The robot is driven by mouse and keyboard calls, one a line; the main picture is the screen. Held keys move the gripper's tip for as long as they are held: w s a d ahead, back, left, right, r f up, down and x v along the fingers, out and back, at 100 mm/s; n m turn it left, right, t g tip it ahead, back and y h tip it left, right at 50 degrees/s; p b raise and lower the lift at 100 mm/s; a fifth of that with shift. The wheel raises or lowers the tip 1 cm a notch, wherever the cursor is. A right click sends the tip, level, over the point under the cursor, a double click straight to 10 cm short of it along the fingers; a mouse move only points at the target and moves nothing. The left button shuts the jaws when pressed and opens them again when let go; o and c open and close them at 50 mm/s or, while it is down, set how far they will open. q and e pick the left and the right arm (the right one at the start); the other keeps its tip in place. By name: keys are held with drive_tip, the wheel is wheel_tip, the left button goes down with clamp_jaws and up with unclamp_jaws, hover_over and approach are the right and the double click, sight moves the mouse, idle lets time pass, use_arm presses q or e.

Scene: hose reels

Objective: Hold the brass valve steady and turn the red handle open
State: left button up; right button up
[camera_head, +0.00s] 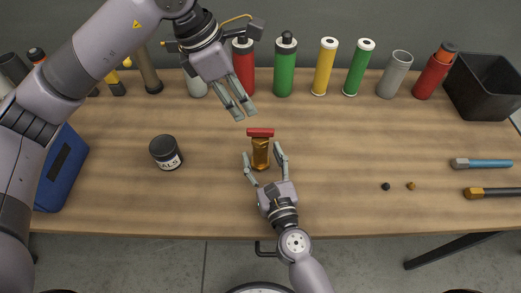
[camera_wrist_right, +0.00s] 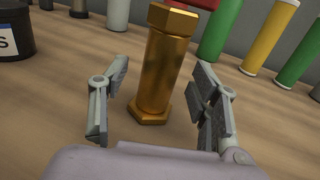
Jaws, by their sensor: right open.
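The brass valve (camera_head: 260,155) stands upright on the wooden table, with the red handle (camera_head: 260,132) across its top. In the right wrist view, the brass body (camera_wrist_right: 165,62) stands between my fingers and part of the red handle (camera_wrist_right: 196,4) shows at the top edge. My right gripper (camera_head: 264,160) is open, one finger on each side of the valve, with gaps between fingers and brass. My left gripper (camera_head: 242,112) is above and behind the handle, slightly left of it, pointing down and apart from it. Its two fingers look parallel with a narrow gap.
A black jar (camera_head: 165,152) stands left of the valve, and a blue case (camera_head: 62,170) lies further left. Several bottles and cylinders line the back, such as a green one (camera_head: 284,70). A black bin (camera_head: 484,85) is at back right.

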drive_tip(key=shift+x, duration=1.1)
drive_tip(key=shift+c, duration=0.2)
clamp_jaws()
